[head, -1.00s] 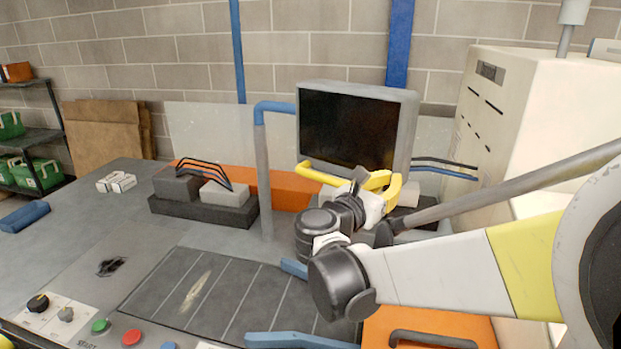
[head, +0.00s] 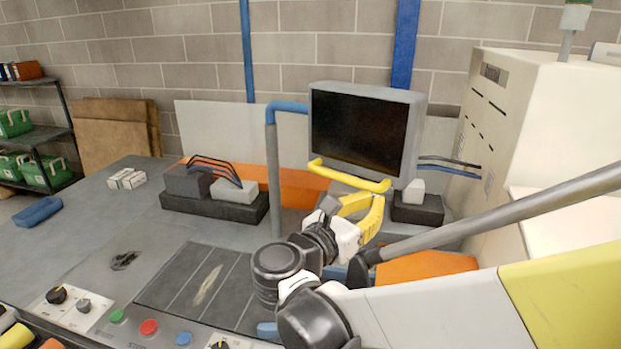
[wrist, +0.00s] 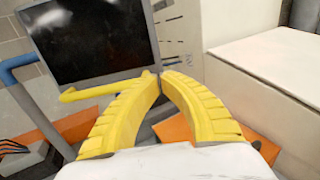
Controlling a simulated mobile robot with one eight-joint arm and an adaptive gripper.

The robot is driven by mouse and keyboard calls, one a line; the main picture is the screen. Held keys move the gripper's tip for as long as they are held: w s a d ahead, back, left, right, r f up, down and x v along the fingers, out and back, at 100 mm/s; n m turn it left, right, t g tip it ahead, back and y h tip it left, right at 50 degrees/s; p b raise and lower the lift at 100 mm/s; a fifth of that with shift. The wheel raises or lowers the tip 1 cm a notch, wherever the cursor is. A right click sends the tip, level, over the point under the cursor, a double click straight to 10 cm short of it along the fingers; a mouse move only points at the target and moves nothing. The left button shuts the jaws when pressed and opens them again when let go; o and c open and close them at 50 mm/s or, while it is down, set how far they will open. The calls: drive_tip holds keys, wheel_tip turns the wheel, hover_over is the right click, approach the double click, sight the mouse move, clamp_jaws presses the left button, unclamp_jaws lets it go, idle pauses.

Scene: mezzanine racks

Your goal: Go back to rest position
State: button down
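My gripper (head: 375,201) has yellow fingers and is in front of and below the monitor, above the workbench. In the wrist view my gripper (wrist: 160,77) has its fingertips brought together with nothing visible between them. The gripper looks clear of the bench, though its exact height is hard to tell. My arm reaches in from the right and is bent, with its dark joints over the right part of the bench.
A monitor (head: 360,128) with a yellow bar (head: 350,178) stands behind the gripper. A blue-topped grey post (head: 273,170) rises to its left. A large cream cabinet (head: 520,120) stands at right. Buttons and knobs (head: 148,327) line the front edge. The bench's left side is mostly open.

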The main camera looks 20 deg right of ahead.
drive_tip(key=s+a+f+m+g+y+b, duration=0.1)
drive_tip(key=s+f+m+y+b, duration=0.15)
drive_tip(key=f+m+y, duration=0.4)
drive_tip(key=s+a+f+m+g+y+b, duration=0.1)
drive_tip(key=s+f+m+b, duration=0.15)
drive_tip(key=f, duration=0.65)
drive_tip(key=s+a+f+m+y+b, duration=0.2)
drive_tip(key=a+f+m+y, duration=0.1)
drive_tip(key=a+m, duration=0.3)
drive_tip(key=s+a+f+m+t+y+b, duration=0.1)
drive_tip(key=s+a+f+m+y+b, duration=0.1)
drive_tip(key=a+f+m+y, duration=0.2)
drive_tip(key=a+m+y, duration=0.2)
drive_tip(key=m, duration=0.2)
drive_tip(key=shift+s+a+f+t, duration=0.15)
drive_tip(key=shift+a+t, duration=0.15)
drive_tip(key=shift+a, duration=0.05)
drive_tip(key=shift+d, duration=0.1)
